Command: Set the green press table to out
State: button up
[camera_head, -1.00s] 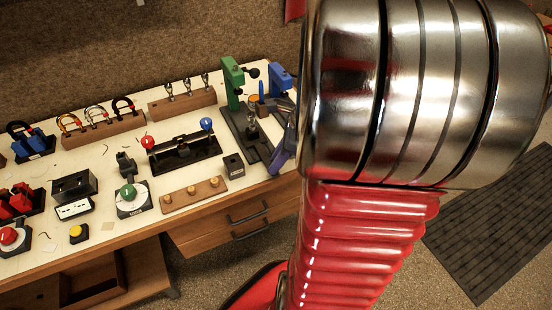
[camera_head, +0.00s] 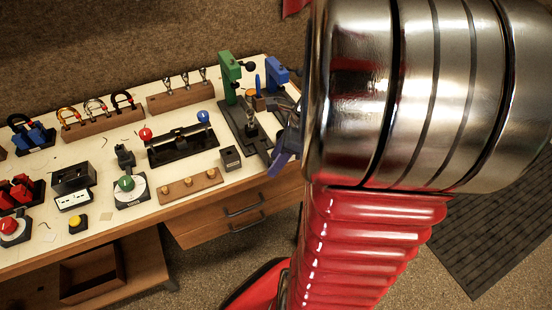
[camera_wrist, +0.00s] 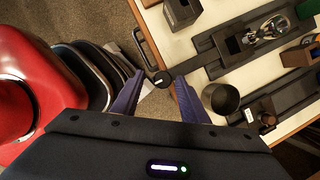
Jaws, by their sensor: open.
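The green press (camera_head: 230,78) stands upright at the back right of the bench. Its dark base (camera_head: 238,118) runs toward the front edge and carries an upright silver piece (camera_head: 251,127). In the wrist view the green frame (camera_wrist: 309,9) shows at the top right, with the dark base (camera_wrist: 208,48) and silver piece (camera_wrist: 266,32) before it. My gripper (camera_wrist: 158,90) is open at the bench's front edge. A dark round knob (camera_wrist: 162,80) shows between its blue fingertips. I cannot tell which press the knob belongs to, or whether the fingers touch it.
A blue press (camera_head: 276,74) stands right of the green one, partly hidden by my arm. A small dark block (camera_head: 230,158) sits left of the green press's base. A dark cup-like part (camera_wrist: 220,98) is close right of my fingers. Drawers (camera_head: 230,215) lie below.

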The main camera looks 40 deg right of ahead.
jog(key=v, duration=1.3)
jog(key=shift+d+r, duration=0.15)
jog(key=shift+r, duration=0.1)
jog(key=a+n+t+h, duration=0.2)
jog(key=a+n, duration=2.2)
jog(key=n, duration=0.4)
jog(key=shift+r+h, duration=0.2)
jog(key=shift+h, duration=0.2)
